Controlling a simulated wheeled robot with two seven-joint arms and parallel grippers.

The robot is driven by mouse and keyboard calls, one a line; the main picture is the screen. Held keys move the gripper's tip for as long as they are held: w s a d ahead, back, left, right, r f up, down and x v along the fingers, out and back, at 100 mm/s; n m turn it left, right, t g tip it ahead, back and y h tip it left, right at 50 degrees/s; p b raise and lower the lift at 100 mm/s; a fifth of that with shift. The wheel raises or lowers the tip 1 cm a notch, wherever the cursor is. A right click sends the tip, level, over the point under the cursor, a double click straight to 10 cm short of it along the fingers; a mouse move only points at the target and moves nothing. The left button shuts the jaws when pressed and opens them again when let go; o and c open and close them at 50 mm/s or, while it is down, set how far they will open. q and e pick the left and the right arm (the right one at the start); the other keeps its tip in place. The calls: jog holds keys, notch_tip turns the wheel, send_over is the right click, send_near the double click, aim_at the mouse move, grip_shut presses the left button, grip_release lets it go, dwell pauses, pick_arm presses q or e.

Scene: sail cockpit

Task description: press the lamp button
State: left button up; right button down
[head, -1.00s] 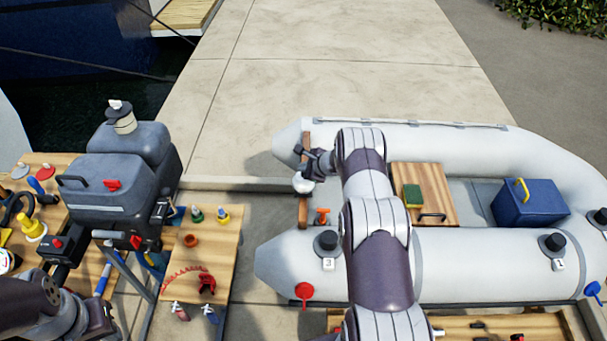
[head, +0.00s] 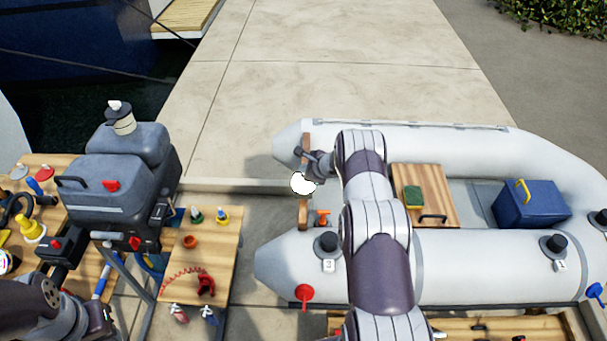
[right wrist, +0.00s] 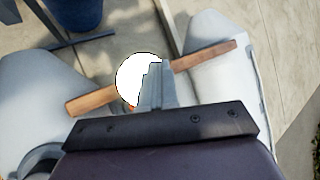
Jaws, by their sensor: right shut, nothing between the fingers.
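The lamp (head: 303,184) is a small round white dome at the wooden crosspiece (head: 304,212) across the boat's left opening. It glows flat bright white. In the right wrist view the lamp (right wrist: 136,76) is a bright disc partly behind my fingers. My right gripper (head: 308,172) reaches over the boat to the lamp. Its fingers are shut and empty and overlap the lamp in the right wrist view (right wrist: 152,82). I cannot tell whether they touch it. The button itself is hidden. Only links of my left arm show at the lower left; its gripper is not visible.
The grey inflatable boat (head: 470,262) holds a wooden seat (head: 438,190) and a blue box (head: 535,208). An orange-handled piece (head: 322,217) stands near the lamp. An outboard motor (head: 112,195) and a wooden bench (head: 222,262) with small items are left. The pavement behind is clear.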

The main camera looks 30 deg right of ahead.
jog(key=shift+r, duration=0.7)
notch_tip(320, 180, up, 6)
jog(key=p, duration=0.2)
jog(key=shift+p, duration=0.35)
